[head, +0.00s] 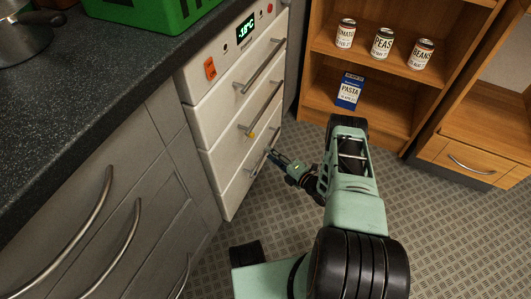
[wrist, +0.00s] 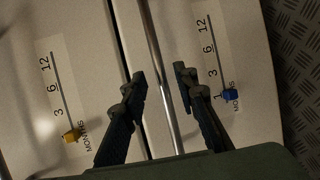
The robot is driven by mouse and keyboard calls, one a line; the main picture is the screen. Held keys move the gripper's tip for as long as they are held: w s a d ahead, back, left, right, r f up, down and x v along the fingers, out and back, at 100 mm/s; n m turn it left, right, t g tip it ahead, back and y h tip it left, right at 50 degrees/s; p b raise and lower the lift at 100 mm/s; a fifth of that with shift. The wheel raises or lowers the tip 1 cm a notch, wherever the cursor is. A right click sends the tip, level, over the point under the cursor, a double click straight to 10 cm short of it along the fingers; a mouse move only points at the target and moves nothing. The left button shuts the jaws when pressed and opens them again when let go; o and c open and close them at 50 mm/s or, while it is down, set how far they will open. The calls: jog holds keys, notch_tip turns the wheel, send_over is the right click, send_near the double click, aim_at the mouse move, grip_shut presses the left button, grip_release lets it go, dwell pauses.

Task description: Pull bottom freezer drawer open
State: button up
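The white freezer's bottom drawer (head: 232,190) is the lowest front in the head view and looks flush with the drawers above. Its metal bar handle (wrist: 153,45) runs along its upper part; in the wrist view the bar passes between my fingers. My gripper (head: 272,154) is at this handle, low on the freezer front. In the wrist view my gripper (wrist: 160,80) is open, one finger on each side of the bar, with gaps visible. A blue slider (wrist: 230,96) sits on the bottom drawer's months scale. My gripper partly hides the handle in the head view.
The middle drawer has a yellow slider (wrist: 72,135). A dark counter (head: 90,90) and grey cabinets (head: 130,215) stand at left. A wooden shelf (head: 385,75) with cans and a pasta box stands behind. Patterned floor (head: 450,230) is free at right.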

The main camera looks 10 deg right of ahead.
jog(key=shift+b+x, duration=0.45)
jog(key=shift+x, duration=1.6)
jog(key=shift+c, duration=0.5)
grip_shut()
